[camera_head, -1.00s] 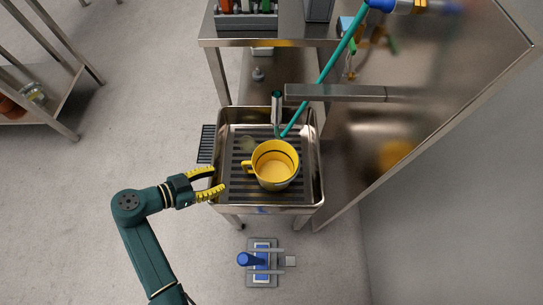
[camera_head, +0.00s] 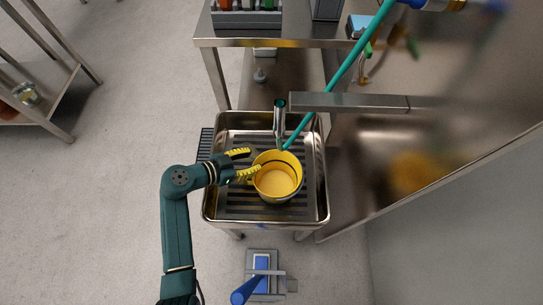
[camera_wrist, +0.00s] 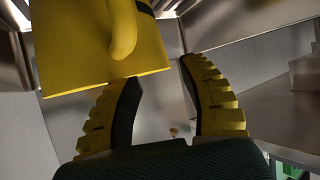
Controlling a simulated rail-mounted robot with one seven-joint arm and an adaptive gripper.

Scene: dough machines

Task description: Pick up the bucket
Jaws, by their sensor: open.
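The yellow bucket (camera_head: 277,181) stands upright in the metal sink basin (camera_head: 211,207), with its open top facing up. My gripper (camera_head: 254,160) is at the bucket's left side, its yellow ridged fingers open and reaching to the rim area where the handle was seen earlier. The fingers hide the handle in the head view. In the wrist view the bucket (camera_wrist: 75,50) fills the upper left, with its yellow handle (camera_wrist: 123,35) near the left fingertip. Nothing shows between the fingers of my gripper (camera_wrist: 162,70). I cannot tell whether a finger touches the bucket.
A metal faucet (camera_head: 279,125) and a teal pole (camera_head: 345,70) stand just behind the bucket. A steel counter (camera_head: 222,43) is at the back, and a slanted steel surface (camera_head: 440,170) is at the right. A blue-handled pedal device (camera_head: 262,275) is on the floor in front.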

